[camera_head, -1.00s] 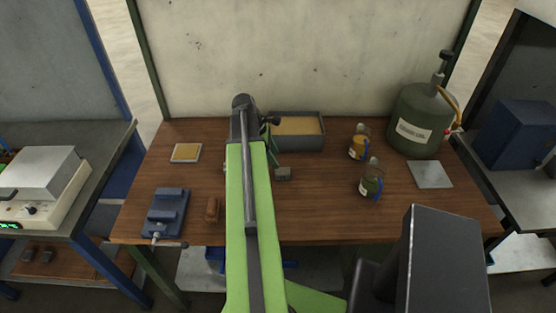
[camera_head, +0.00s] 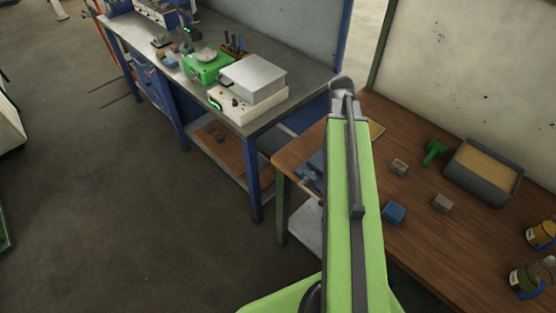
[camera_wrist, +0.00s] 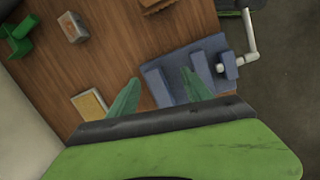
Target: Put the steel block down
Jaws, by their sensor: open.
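My gripper (camera_wrist: 158,92) is open in the wrist view, with nothing between its two fingers. Two greyish blocks lie on the wooden table in the head view: one (camera_head: 443,203) in front of the sand tray, one (camera_head: 399,167) farther left. The left one shows in the wrist view (camera_wrist: 72,27), apart from the gripper. I cannot tell which is the steel block. In the head view my arm hides the gripper and part of the vise.
A blue block (camera_head: 394,213) lies near my arm. A green object (camera_head: 436,152) stands beside the grey sand tray (camera_head: 472,193). A small yellow pad (camera_wrist: 88,104) lies by my gripper. Bottles (camera_head: 541,234) stand far right.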

